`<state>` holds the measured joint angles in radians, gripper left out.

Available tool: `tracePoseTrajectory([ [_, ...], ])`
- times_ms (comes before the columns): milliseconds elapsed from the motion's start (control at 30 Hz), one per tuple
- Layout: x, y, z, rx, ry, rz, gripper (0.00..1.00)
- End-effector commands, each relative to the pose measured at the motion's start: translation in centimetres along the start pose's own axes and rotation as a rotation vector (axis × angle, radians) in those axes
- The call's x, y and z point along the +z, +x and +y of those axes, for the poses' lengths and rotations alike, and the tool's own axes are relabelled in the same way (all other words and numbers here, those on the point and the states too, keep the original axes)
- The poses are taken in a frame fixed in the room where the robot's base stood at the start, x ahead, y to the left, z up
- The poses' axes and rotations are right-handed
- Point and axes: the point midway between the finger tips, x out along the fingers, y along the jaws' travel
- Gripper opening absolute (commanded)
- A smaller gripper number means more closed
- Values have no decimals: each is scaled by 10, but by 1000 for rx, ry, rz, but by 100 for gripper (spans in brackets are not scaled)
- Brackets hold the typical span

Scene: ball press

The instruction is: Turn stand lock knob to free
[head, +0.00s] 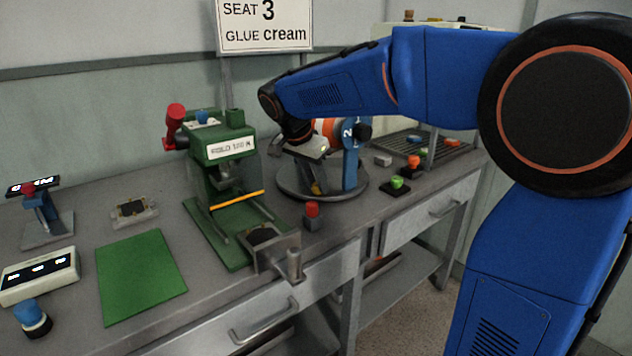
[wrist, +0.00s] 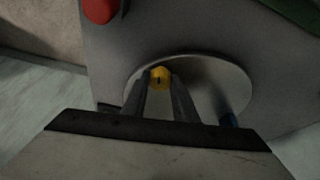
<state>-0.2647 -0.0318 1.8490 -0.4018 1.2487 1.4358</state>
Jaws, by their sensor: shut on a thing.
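The yellow lock knob (wrist: 160,77) sits on the round grey stand base (wrist: 225,80). In the wrist view it is between my gripper's fingertips (wrist: 160,92), with a small dark mark on its top. My gripper is shut on it from above. In the head view the knob (head: 316,188) shows as a small yellow spot low on the round stand base (head: 290,185), left of the blue post (head: 350,165) marked 2. My wrist hides part of the stand and the orange and white part on it. How far the knob is turned is hard to tell.
A green press (head: 215,145) with a red handle (head: 175,118) stands left of the stand. A red-topped block (head: 312,212) is in front of the stand, and a green-topped block (head: 397,184) is to its right. A green mat (head: 140,275) lies at the left.

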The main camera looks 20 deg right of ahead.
Motion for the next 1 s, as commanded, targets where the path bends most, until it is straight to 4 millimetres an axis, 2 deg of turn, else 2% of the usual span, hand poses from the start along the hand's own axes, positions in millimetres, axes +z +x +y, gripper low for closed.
tracePoseTrajectory([
  [367, 0, -1, 2, -46, -106, 0, 4],
  [1000, -2, 0, 6, -239, -573, 0, 4],
])
